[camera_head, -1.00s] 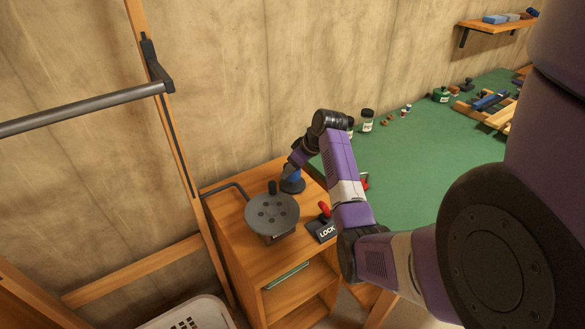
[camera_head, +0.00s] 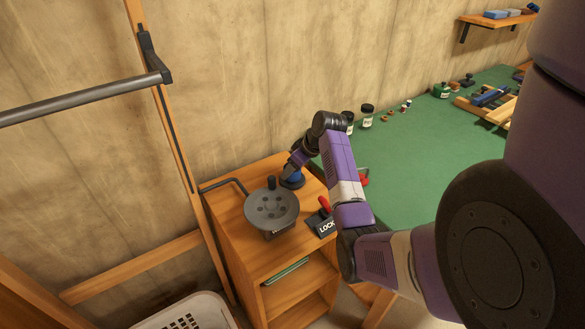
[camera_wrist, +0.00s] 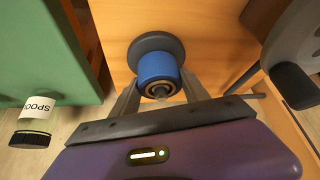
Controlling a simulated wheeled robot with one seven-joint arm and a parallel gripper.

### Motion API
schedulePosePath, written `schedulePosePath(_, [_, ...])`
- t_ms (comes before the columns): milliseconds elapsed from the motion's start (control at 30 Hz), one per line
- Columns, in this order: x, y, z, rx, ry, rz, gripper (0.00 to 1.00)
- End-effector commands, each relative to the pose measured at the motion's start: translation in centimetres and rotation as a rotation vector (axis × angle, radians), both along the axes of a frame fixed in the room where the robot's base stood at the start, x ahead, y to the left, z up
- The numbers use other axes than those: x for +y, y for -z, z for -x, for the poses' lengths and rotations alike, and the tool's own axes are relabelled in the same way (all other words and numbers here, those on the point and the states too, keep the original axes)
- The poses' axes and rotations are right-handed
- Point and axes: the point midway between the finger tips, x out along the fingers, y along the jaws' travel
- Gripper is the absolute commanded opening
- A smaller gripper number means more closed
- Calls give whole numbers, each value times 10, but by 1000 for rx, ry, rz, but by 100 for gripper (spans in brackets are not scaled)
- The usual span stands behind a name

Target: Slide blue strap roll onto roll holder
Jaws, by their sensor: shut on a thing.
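The blue strap roll (camera_wrist: 156,66) is a short blue cylinder with a dark inner ring and a brownish core. My gripper (camera_wrist: 158,80) is shut on it, one finger on each side. The roll sits low over a round dark base (camera_wrist: 150,42), which looks like the roll holder, on the wooden cabinet top. A pale tip shows in the roll's core. In the head view the blue roll (camera_head: 293,178) is partly hidden by my gripper (camera_head: 293,170). Whether it touches the base cannot be told.
A grey disc reel (camera_head: 271,209) with a dark knob stands just left of the roll. The green bench (camera_head: 420,140) with jars is beyond. A white basket (camera_head: 185,313) stands below.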

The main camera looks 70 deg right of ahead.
Motion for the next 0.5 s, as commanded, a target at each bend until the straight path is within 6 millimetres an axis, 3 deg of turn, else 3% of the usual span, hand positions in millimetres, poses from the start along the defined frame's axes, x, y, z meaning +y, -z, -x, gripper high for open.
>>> schedulePosePath(167, [0,0,0,0,0,0,12])
schedulePosePath(200, [0,0,0,0,0,0,57])
schedulePosePath(300, [0,0,0,0,0,0,77])
schedulePosePath(500, [0,0,0,0,0,0,79])
